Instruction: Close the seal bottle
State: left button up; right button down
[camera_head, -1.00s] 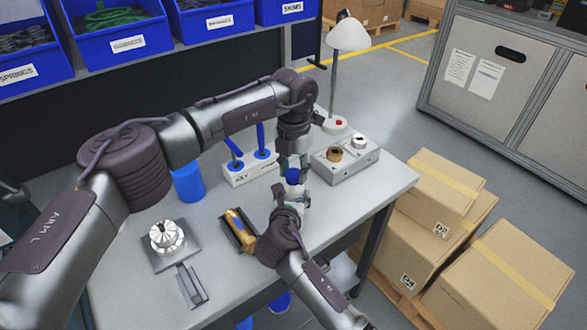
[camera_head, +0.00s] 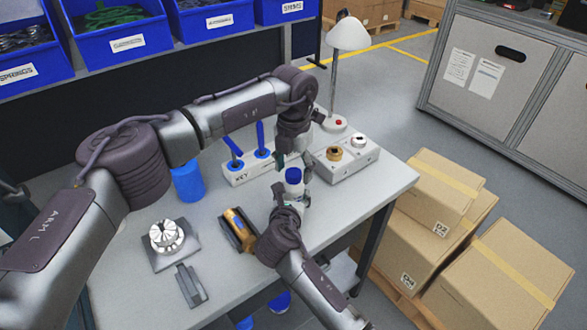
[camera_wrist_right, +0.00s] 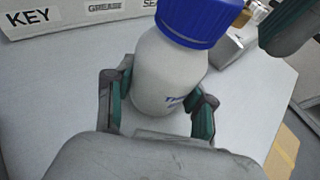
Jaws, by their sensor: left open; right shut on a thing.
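The seal bottle (camera_head: 303,191) is white with a blue cap (camera_head: 293,175); it stands over the right part of the workbench. In the right wrist view the bottle (camera_wrist_right: 165,75) is between the fingers of my right gripper (camera_wrist_right: 158,105), which is shut on its body. The cap (camera_wrist_right: 200,20) sits on the bottle's neck in that view. My left gripper (camera_head: 292,158) is open just above the cap and apart from it. One of its fingers shows at the top right of the right wrist view (camera_wrist_right: 290,25). The bottle's base is partly hidden by my right gripper.

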pick_arm(q)
notch_tip(320, 180, up, 12)
jog(key=shift+f, duration=0.2)
pick_arm(e)
jog(key=shift+c, duration=1.6)
grip_release()
jog(key=v, duration=1.2)
pick_arm(q)
jog(key=shift+f, duration=0.1)
pick_arm(e)
jog(key=shift+f, duration=0.1)
